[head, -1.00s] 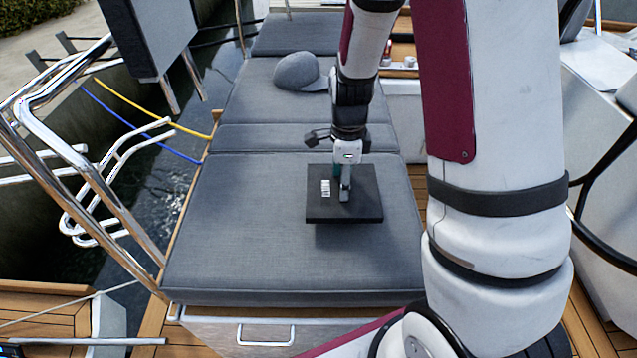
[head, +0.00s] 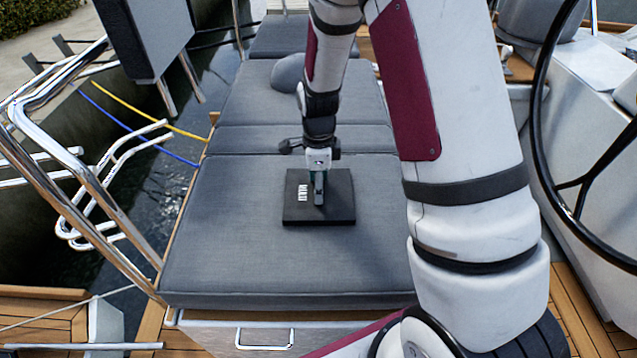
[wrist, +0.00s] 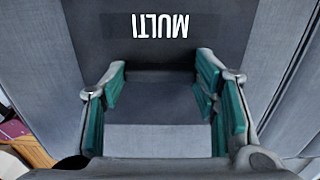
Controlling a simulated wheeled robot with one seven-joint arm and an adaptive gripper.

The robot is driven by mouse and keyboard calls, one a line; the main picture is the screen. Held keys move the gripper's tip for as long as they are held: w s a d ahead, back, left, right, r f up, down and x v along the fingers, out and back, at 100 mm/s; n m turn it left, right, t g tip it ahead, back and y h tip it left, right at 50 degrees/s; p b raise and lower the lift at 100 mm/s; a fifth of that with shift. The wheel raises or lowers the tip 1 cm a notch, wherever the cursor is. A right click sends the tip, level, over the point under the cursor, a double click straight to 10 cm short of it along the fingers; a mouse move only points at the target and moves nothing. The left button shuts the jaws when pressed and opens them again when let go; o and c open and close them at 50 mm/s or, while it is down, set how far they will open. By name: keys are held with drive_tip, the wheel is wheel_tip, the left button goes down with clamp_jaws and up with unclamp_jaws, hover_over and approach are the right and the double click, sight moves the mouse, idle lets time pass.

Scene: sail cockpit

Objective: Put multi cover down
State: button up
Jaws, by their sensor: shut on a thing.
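The multi cover (head: 340,208) is a flat, dark square plate with white lettering on its left side. It lies flat on, or just above, the grey seat cushion (head: 230,260); I cannot tell if it fully touches. My gripper (head: 319,198) points straight down at the middle of the cover and is shut on it. In the wrist view the cover (wrist: 100,35) shows the upside-down word MULTI. The teal finger pads of my gripper (wrist: 163,105) stand on either side of a grey part of the cover. The fingers hide some of the cover's middle.
The cushion around the cover is clear. A grey cap (head: 288,72) lies on the farther cushion, partly behind my arm. A steel rail (head: 95,195) and water are at the left. A black steering wheel (head: 545,170) is at the right.

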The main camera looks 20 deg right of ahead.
drive_tip(key=shift+f, duration=0.15)
drive_tip(key=o, duration=1.2)
drive_tip(key=s+a+r+n+p, duration=0.1)
drive_tip(key=s+r+n, duration=0.2)
drive_tip(key=r, duration=0.7)
drive_tip(key=s+r+n+p, duration=0.1)
drive_tip(key=s+r+n, duration=0.15)
drive_tip(key=r, duration=0.85)
drive_tip(key=s+r+n, duration=0.2)
drive_tip(key=s+n, duration=0.3)
drive_tip(key=s, duration=0.2)
drive_tip(key=s+a+r+n+t, duration=0.1)
drive_tip(key=s+r+n, duration=0.2)
drive_tip(key=s+n, duration=0.3)
drive_tip(key=s+r+n+t, duration=0.1)
drive_tip(key=s+r+n, duration=0.1)
drive_tip(key=s+n, duration=0.4)
drive_tip(key=shift+s+a+r, duration=0.15)
drive_tip(key=shift+s+r, duration=0.05)
drive_tip(key=shift+s, duration=0.95)
drive_tip(key=shift+s+a+r, duration=0.1)
drive_tip(key=shift+s+r, duration=0.05)
drive_tip(key=shift+s, duration=0.95)
